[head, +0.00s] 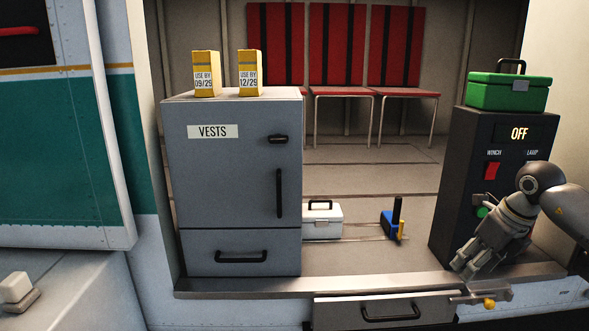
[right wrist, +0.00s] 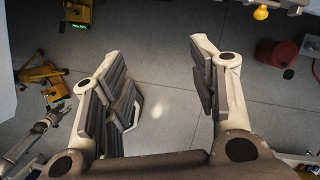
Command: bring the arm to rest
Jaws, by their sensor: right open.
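My right gripper (head: 466,268) hangs fingers down in front of the dark control cabinet at the right of the head view. In the right wrist view its two fingers (right wrist: 155,52) stand wide apart, with only grey floor between them. It is open and empty. A grey jointed part, seemingly my left gripper (right wrist: 42,124), shows at the left edge of the right wrist view, too small to read its jaws. The head view does not show my left arm.
The control cabinet (head: 462,150) carries a green case (head: 508,93) and reads OFF. A grey VESTS cabinet (head: 232,170) bears two yellow boxes. A white case (head: 322,222) and a blue-yellow item (head: 392,222) stand between. A drawer front (head: 385,308) lies below the sill.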

